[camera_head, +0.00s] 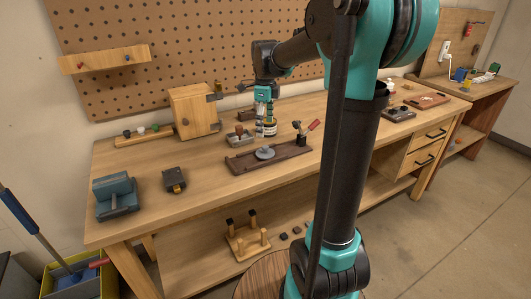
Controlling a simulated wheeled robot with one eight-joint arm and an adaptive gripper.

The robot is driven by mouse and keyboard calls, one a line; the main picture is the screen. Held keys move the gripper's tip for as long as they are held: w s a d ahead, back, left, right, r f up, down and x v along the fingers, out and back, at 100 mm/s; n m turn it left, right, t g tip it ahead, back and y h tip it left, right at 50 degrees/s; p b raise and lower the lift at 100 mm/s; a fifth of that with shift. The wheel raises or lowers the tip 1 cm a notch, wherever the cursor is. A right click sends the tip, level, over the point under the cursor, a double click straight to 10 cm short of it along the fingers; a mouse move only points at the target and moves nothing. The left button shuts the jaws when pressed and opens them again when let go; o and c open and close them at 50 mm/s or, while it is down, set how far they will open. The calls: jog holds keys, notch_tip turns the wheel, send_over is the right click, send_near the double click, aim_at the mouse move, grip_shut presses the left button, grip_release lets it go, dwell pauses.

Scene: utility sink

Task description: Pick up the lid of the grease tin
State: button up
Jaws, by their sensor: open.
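A small round tin (270,129) with a dark and yellowish side stands on the workbench, and I take it for the grease tin. My gripper (265,113) points down right over it, with its fingers apart at the top of the tin. The lid is hidden by the fingers or too small to make out. I cannot tell whether the fingers touch it.
A wooden block with dark parts (239,136) stands just left of the tin. In front is a dark wooden base (270,157) with a grey disc and a red-handled clamp. A wooden box (194,111) stands further left.

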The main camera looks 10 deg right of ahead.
aim_at(265, 146)
notch_tip(265, 146, down, 9)
jog(key=shift+f, duration=0.15)
dwell(0.4)
jog(key=shift+c, duration=0.3)
jog(key=c, duration=1.5)
